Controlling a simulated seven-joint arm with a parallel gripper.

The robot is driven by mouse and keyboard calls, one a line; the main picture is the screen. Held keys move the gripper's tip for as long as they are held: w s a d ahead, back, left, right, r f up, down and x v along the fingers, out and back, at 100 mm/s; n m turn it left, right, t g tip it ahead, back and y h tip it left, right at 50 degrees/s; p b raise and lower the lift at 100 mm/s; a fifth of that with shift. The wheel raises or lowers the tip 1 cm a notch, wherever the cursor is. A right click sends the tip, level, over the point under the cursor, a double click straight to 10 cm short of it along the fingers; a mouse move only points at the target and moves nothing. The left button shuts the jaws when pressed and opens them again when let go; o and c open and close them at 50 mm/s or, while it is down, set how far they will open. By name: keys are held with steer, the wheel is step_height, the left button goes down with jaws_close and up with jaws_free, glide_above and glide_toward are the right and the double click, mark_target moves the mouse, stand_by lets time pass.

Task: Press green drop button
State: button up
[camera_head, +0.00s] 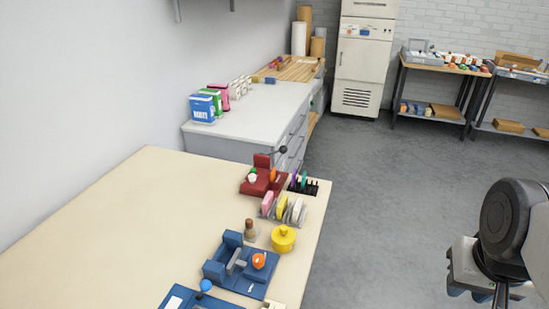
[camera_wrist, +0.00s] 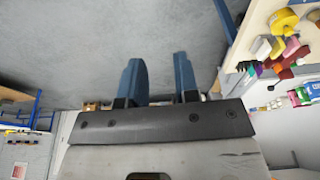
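A small green part (camera_head: 253,171) shows on the red device (camera_head: 262,185) near the table's right edge in the head view. It is too small to tell if it is a button. A white part sits just below it, and an orange part and a black-knobbed lever are close by. My gripper (camera_wrist: 160,82) is open and empty in the wrist view, its two blue fingers apart above grey floor. In the head view my arm is at the right edge, off the table and well away from the red device.
A blue device (camera_head: 238,268) with an orange knob, a yellow pot (camera_head: 284,239), a brown-topped bottle (camera_head: 250,229) and a rack of coloured discs (camera_head: 283,208) crowd the cream table's (camera_head: 110,220) right side. Its left side is clear. Open floor (camera_head: 390,220) lies between table and arm.

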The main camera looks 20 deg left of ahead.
jaws_close()
stand_by(1.4)
